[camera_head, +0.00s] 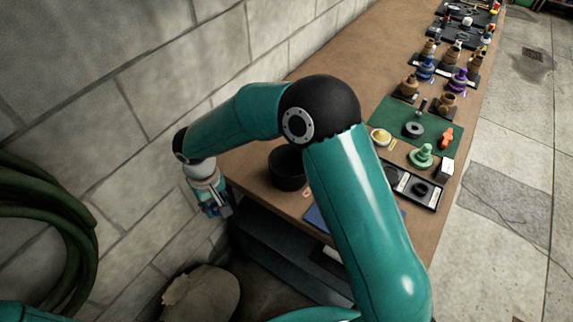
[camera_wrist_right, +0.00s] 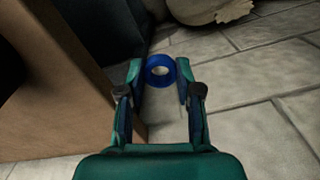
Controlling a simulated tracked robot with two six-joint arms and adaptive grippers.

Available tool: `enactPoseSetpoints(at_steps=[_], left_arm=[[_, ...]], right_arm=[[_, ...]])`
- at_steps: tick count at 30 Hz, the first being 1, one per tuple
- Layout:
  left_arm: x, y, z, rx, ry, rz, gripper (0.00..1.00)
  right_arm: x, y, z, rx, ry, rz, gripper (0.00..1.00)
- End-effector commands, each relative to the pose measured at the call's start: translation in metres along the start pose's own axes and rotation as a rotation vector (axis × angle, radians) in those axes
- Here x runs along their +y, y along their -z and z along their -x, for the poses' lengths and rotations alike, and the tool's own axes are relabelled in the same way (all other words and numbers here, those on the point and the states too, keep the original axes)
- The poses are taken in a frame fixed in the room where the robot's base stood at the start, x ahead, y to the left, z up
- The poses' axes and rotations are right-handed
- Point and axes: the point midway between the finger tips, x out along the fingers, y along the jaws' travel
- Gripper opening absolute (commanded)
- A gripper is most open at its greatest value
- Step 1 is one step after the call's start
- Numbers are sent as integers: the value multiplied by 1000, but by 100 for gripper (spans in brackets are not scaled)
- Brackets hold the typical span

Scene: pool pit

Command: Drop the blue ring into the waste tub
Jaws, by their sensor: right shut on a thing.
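The blue ring (camera_wrist_right: 161,70) is between the two fingertips of my right gripper (camera_wrist_right: 160,78) in the right wrist view. The gripper is shut on it, and the ring's hole faces the camera. In the head view my right gripper (camera_head: 216,208) hangs past the table's left front edge, beside the wall. A black round tub (camera_head: 287,182), which looks like the waste tub, stands on the table to the right of that gripper. My arm partly hides the tub's right side. My left gripper is not in view.
The brown table (camera_head: 345,70) runs along the block wall. A black tray (camera_head: 424,196), green mat (camera_head: 390,120) and several small items lie farther right. A sack (camera_head: 205,298) lies on the floor below; a green hose (camera_head: 70,225) hangs on the left.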

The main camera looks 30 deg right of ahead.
Motion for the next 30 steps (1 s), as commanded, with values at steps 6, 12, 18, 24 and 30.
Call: enactPoseSetpoints(at_steps=[6,12,18,24,30], left_arm=[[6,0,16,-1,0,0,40],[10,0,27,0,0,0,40],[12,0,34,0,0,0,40],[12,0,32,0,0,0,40],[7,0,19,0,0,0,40]], right_arm=[[82,10,48,5,0,205,20],[158,5,91,3,-1,443,20],[210,-9,121,0,-1,622,20],[228,-16,128,-3,0,698,20],[228,-16,111,-3,0,703,20]])
